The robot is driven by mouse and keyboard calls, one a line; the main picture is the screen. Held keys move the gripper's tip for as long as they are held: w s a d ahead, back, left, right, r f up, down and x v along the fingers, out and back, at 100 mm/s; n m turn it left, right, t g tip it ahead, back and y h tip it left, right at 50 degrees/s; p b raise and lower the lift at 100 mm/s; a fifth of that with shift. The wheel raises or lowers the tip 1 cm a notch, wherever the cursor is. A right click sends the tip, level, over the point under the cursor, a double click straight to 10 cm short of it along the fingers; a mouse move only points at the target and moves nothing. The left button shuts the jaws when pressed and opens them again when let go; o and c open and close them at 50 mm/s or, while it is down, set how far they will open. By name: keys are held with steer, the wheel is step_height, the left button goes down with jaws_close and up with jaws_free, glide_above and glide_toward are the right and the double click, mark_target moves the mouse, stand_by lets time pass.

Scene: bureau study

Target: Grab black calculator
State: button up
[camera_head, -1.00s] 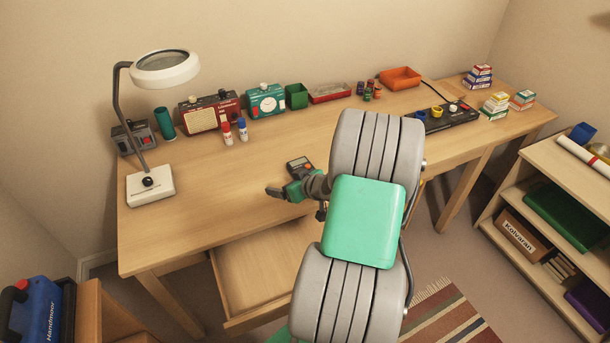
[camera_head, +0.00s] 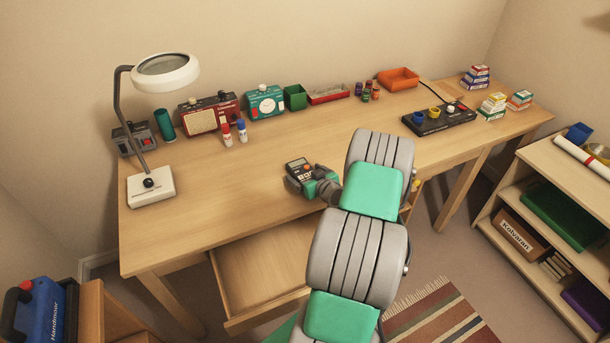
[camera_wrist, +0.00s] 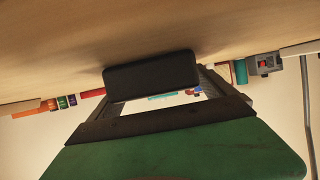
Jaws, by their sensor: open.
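The black calculator (camera_head: 298,168) is on the wooden desk, near the front edge above the open drawer, with its screen and keys facing up in the head view. My gripper (camera_head: 303,181) is low at the desk, right at the calculator, and hides part of it. In the wrist view the calculator (camera_wrist: 151,76) appears as a dark slab between the two open fingers. I cannot tell whether the fingers touch its sides.
A magnifier lamp (camera_head: 151,186) stands at the desk's left. Glue bottles (camera_head: 242,131), a red radio (camera_head: 208,116) and a teal radio (camera_head: 265,102) stand behind. A black control panel (camera_head: 439,118) is to the right. The drawer (camera_head: 262,275) is open below. The desk around the calculator is clear.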

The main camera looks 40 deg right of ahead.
steer(key=c, duration=1.6)
steer(key=shift+r, duration=0.15)
